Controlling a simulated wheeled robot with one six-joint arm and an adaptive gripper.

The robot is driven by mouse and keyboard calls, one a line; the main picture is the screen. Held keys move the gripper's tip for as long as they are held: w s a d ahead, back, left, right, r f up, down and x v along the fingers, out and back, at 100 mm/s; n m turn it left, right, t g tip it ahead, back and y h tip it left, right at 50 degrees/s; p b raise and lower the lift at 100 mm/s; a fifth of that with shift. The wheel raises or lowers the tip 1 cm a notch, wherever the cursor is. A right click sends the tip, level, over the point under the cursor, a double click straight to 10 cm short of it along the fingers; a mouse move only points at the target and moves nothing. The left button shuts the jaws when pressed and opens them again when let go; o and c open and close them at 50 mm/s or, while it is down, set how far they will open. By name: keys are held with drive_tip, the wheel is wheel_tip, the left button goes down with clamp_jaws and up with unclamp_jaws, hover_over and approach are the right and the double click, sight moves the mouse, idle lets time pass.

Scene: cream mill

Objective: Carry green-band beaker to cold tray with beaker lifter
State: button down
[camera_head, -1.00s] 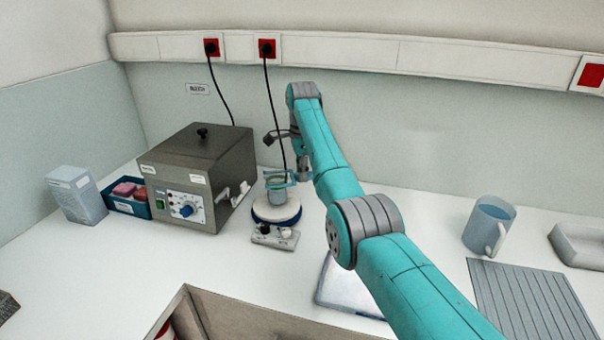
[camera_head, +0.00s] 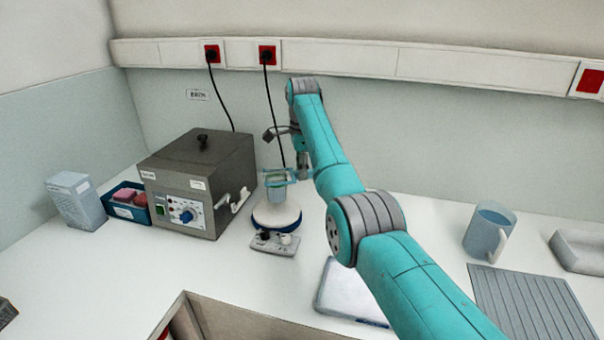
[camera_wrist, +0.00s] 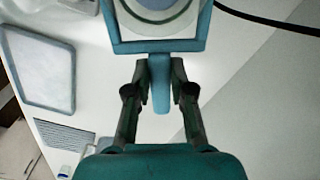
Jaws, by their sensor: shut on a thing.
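My gripper (camera_head: 303,170) is shut on the handle of the teal beaker lifter (camera_head: 290,175). In the wrist view the fingers (camera_wrist: 160,88) pinch the handle, and the lifter's square frame (camera_wrist: 158,47) extends away from them. The green-band beaker (camera_head: 277,190) is in the lifter frame, just above the round white plate of the stirrer (camera_head: 276,217). In the wrist view a round pale shape with a green ring (camera_wrist: 158,18) shows inside the frame, cut off at the top. A pale flat tray with a dark rim, seemingly the cold tray (camera_head: 350,290), lies partly behind my arm; it also shows in the wrist view (camera_wrist: 38,68).
A grey metal bath (camera_head: 200,180) with a knobbed lid stands left of the stirrer. A blue bin (camera_head: 128,210) and a white box (camera_head: 77,200) are farther left. A blue mug (camera_head: 489,232), a ribbed mat (camera_head: 530,300) and a white dish (camera_head: 578,248) are at right. A black cord hangs behind the lifter.

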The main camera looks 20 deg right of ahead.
drive_tip(key=shift+r, duration=2.45)
